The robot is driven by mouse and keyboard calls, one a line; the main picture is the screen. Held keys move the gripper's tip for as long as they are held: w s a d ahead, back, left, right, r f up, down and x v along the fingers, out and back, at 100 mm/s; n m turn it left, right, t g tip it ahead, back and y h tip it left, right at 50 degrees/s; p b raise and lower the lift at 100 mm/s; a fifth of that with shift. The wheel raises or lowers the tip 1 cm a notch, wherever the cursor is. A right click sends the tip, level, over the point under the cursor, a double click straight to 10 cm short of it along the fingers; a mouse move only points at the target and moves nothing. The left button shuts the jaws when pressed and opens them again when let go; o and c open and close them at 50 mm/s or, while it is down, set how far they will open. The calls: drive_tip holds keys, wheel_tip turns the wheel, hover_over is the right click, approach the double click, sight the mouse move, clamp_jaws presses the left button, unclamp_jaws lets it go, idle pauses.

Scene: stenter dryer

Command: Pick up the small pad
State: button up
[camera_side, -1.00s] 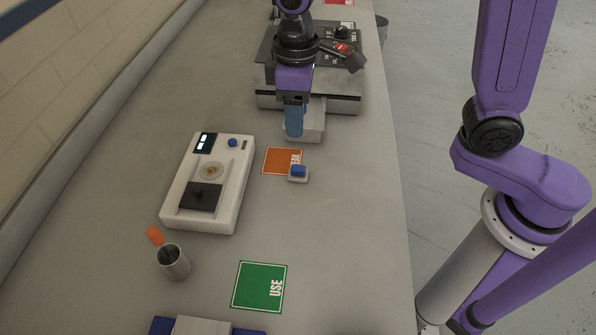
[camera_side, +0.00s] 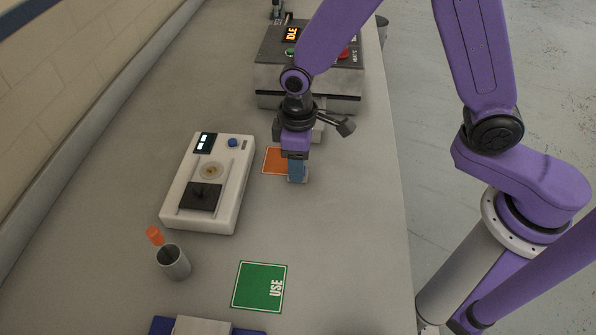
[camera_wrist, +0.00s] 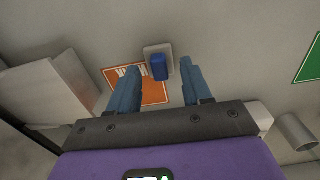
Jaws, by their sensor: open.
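The small pad is a pale square base (camera_wrist: 151,49) with a blue grip block (camera_wrist: 158,68) on top. In the wrist view it lies at the edge of the orange card (camera_wrist: 150,95), between and just beyond my fingertips. My gripper (camera_wrist: 159,68) is open, with one blue finger to each side of the pad's grip. In the side view my gripper (camera_side: 298,178) points down over the pad's spot and hides most of the pad. I cannot tell whether the fingers touch it.
A white instrument (camera_side: 236,190) with a round dish stands left of the orange card (camera_side: 272,160). The dryer (camera_side: 265,77) is behind my gripper. A metal cup (camera_side: 173,263) and a green USE card (camera_side: 260,286) lie nearer the camera. The bench right of my gripper is clear.

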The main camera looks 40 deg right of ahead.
drive_tip(key=shift+f, duration=0.45)
clamp_jaws()
drive_tip(key=shift+r, duration=0.15)
drive_tip(key=shift+r, duration=0.5)
drive_tip(key=s+d+r, duration=0.7)
drive_tip(key=s+r, duration=0.4)
drive_tip(key=s, duration=0.1)
drive_tip(key=shift+r, duration=0.35)
